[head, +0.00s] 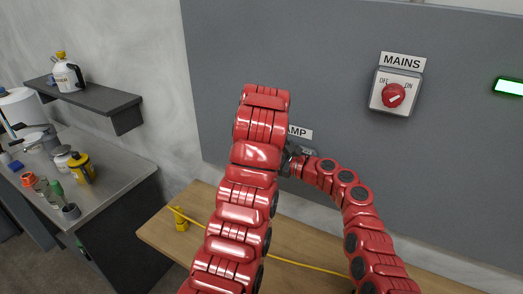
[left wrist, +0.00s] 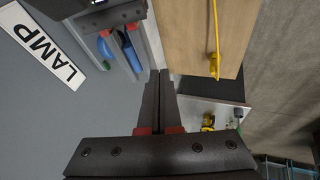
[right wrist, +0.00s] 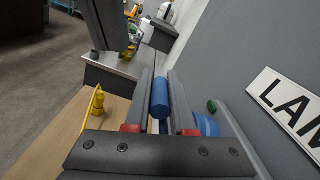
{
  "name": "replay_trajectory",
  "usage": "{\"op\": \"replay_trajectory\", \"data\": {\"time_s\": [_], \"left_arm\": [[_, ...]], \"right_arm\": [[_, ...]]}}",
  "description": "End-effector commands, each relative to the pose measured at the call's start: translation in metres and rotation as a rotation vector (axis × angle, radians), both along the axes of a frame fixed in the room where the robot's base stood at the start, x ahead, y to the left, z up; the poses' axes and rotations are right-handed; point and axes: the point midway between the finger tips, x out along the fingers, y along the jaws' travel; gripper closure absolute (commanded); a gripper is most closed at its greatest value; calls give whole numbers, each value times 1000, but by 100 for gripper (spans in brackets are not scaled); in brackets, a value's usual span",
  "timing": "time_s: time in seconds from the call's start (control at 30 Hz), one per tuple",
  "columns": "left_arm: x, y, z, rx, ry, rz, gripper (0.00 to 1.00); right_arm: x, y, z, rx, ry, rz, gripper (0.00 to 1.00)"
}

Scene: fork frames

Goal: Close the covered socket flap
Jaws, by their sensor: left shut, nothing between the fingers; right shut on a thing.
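The socket under the LAMP label (head: 300,132) is mostly hidden by my left arm in the head view. Blue socket parts (left wrist: 106,48) show at the top of the left wrist view. A blue rounded part (right wrist: 206,125) shows beside a finger in the right wrist view. My right gripper (right wrist: 160,78) is shut on a blue cylindrical piece (right wrist: 160,97); I cannot tell whether it is the flap. My left gripper (left wrist: 159,73) is shut and empty, apart from the blue parts. It is hidden behind my arm in the head view.
A red MAINS switch (head: 393,95) is on the grey panel (head: 340,60). A yellow connector (head: 181,222) and cable lie on the wooden table (head: 160,236) below. A metal bench (head: 115,170) with bottles and a shelf (head: 95,98) stand at the left.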

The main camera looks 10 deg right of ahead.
Motion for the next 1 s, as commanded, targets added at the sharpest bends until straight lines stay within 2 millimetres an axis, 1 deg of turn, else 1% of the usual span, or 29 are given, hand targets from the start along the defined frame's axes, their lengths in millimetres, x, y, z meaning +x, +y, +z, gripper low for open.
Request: {"op": "replay_trajectory", "data": {"time_s": [0.03,0.2,0.4,0.6,1.0], "left_arm": [[3,-4,-2,2,4,-3,100],[15,-12,-8,0,2,0,100],[24,-18,-12,1,1,0,100],[28,-21,-14,0,-2,-1,100],[28,-22,-15,1,-1,-1,100]], "right_arm": [[0,-1,-1,-1,1,-2,100],[0,-1,-1,-1,1,-2,100],[0,-1,-1,-1,1,-2,100],[0,-1,-1,-1,1,-2,100],[0,-1,-1,-1,0,-1,100]]}}
